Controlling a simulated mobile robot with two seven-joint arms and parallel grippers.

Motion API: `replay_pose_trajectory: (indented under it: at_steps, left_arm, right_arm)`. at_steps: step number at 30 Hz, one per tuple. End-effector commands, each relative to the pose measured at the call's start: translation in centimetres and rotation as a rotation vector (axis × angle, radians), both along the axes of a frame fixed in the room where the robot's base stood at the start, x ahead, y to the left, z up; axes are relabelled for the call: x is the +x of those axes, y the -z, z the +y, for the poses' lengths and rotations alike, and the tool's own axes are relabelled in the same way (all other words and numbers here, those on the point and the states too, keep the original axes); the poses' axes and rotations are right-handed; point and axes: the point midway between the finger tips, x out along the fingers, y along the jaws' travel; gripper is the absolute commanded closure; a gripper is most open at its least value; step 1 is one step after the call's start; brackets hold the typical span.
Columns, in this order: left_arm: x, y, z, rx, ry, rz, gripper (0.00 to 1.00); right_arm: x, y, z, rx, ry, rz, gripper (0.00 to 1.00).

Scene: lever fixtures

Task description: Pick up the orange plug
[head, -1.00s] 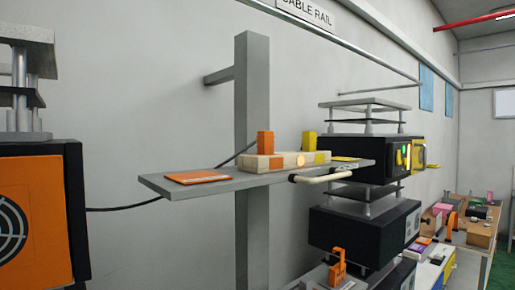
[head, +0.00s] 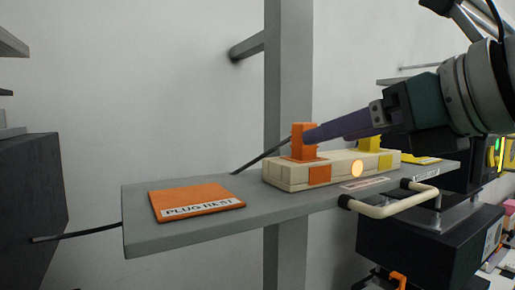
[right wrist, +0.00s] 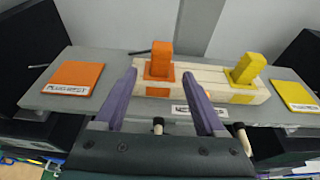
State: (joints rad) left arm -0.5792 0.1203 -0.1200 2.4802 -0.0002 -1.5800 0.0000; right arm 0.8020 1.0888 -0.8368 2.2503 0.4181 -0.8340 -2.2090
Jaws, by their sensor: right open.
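The orange plug (head: 299,142) stands upright in the left part of a cream socket block (head: 287,174) on a grey shelf. It also shows in the right wrist view (right wrist: 160,62), beyond and between my fingertips. My right gripper (head: 308,136) comes in from the right in the head view, its purple fingers reaching to the plug and partly overlapping it. In the right wrist view the right gripper (right wrist: 160,76) is open, one finger on each side of the plug's line. Whether a finger touches the plug I cannot tell. My left gripper is not in view.
An orange pad (head: 195,202) labelled PLUG REST lies on the shelf's left (head: 140,222). A yellow plug (right wrist: 246,68) stands in the block's right part, with a yellow pad (right wrist: 294,95) beyond. A cream handle (head: 385,210) juts from the front edge. A dark cable runs behind.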

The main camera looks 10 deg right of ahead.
Motion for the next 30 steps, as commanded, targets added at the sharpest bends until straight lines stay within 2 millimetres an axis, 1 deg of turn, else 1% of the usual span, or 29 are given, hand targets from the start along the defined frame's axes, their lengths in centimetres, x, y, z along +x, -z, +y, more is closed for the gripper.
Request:
replay_pose_trajectory:
  at_steps: [1, 3, 8, 13, 15, 18, 26, 28, 30]
  left_arm:
    - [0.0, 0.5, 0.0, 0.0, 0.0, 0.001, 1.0]
    - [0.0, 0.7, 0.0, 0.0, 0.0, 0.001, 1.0]
    - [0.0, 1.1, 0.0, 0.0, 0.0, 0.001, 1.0]
    - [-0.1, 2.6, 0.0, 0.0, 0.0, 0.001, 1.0]
    - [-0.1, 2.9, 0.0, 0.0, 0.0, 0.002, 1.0]
    - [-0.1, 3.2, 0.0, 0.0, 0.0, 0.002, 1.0]
    - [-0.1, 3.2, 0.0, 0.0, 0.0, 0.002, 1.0]
    - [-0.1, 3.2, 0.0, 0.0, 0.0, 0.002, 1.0]
    - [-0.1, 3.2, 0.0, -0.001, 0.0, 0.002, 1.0]
  right_arm:
    - [0.7, 0.4, 0.3, 0.005, 0.001, 0.0, 0.28]
    - [1.5, 0.6, 0.6, 0.004, 0.001, -0.001, 0.28]
    - [2.5, 1.0, 0.9, 0.003, 0.001, -0.001, 0.28]
    - [4.8, 1.9, 1.8, 0.007, 0.001, 0.001, 0.28]
    - [5.7, 2.1, 2.0, 0.006, 0.002, 0.0, 0.28]
    - [6.5, 2.3, 2.3, 0.004, 0.002, 0.0, 0.28]
    - [6.8, 2.2, 2.4, 0.003, 0.001, 0.001, 0.28]
    - [6.8, 2.2, 2.4, 0.003, 0.001, 0.001, 0.33]
    - [6.8, 2.2, 2.4, 0.003, 0.001, 0.001, 0.41]
